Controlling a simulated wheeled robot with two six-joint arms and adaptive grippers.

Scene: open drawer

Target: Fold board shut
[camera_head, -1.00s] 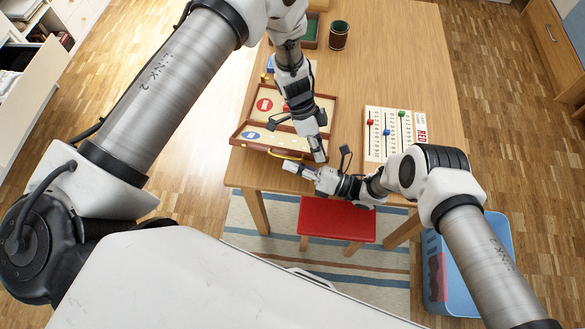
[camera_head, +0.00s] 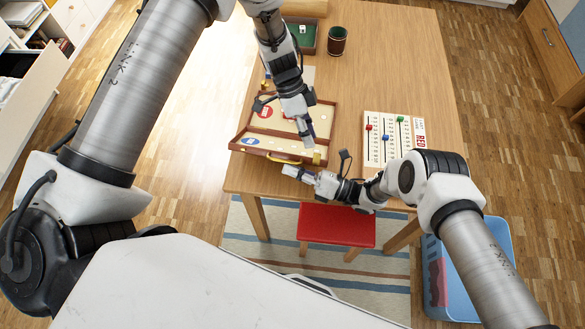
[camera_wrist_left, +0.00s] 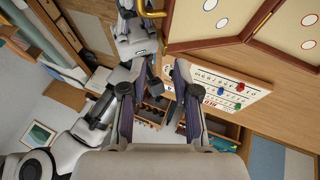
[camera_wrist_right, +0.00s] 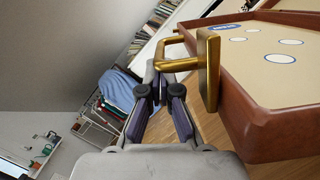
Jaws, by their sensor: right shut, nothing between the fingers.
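The folding board (camera_head: 296,126) lies open on the table, with a dark red-brown rim, pale inner faces and coloured discs; its inner faces show in the left wrist view (camera_wrist_left: 205,40). Its near edge carries a brass handle (camera_head: 284,160), large in the right wrist view (camera_wrist_right: 207,70). A brass latch (camera_head: 317,158) sits at the near right corner. My left gripper (camera_head: 308,143) hangs over the board's right part, its fingers apart and empty. My right gripper (camera_head: 290,172) is shut and empty, low beside the handle at the near edge; contact cannot be told.
A white number board (camera_head: 388,140) with coloured sliders lies to the right. A dark cup (camera_head: 338,40) and a green-lined tray (camera_head: 304,36) stand farther back. A red stool (camera_head: 337,226) is at the table's front, a blue bin (camera_head: 470,270) to its right.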

